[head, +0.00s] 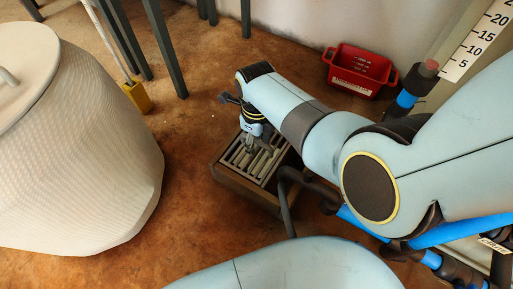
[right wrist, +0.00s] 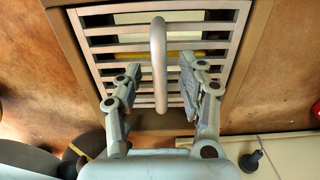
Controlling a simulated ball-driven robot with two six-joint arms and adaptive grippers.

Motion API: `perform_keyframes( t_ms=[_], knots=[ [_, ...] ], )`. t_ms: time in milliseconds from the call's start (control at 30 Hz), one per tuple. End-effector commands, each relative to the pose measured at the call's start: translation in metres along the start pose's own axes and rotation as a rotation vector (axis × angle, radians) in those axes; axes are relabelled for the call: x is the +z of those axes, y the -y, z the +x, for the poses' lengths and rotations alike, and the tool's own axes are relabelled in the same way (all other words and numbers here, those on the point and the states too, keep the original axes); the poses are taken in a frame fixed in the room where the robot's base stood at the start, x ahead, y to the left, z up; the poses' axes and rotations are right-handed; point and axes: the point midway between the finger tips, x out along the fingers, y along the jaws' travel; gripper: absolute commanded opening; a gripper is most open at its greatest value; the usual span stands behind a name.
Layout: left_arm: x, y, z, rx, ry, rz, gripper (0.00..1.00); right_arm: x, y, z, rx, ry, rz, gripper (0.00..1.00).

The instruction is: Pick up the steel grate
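The steel grate (head: 236,158) lies on top of a brown box (head: 240,187) on the floor in the head view. In the right wrist view the grate (right wrist: 110,40) shows flat metal bars and a raised, rounded handle (right wrist: 159,45) at its middle. My right gripper (head: 254,147) is just above the grate, pointing down. In the right wrist view my right gripper (right wrist: 160,75) is open, one finger on each side of the handle, with gaps between them and it. My arm hides part of the box. My left gripper is not in view.
A large pale woven basket (head: 85,150) stands on the left. A red tub (head: 358,72) sits by the wall at the back. Dark metal legs (head: 165,48) and a yellow-ended pole (head: 137,96) stand at the upper left. Brown floor is clear between basket and box.

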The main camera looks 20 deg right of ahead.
Motion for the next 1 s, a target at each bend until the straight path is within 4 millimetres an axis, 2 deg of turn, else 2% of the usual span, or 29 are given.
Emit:
perform_keyframes(
  t_ms=[267,600,1000],
  knots=[
    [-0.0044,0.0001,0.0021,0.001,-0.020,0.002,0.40,0.0003,0.0005,0.0003,-0.001,0.001,0.000,0.40],
    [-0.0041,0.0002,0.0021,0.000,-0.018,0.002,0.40,0.0001,0.0003,0.0005,0.000,0.000,0.000,0.00],
    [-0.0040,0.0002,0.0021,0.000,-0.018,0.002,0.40,0.0003,0.0004,0.0003,-0.001,0.001,0.000,0.00]
  ],
)
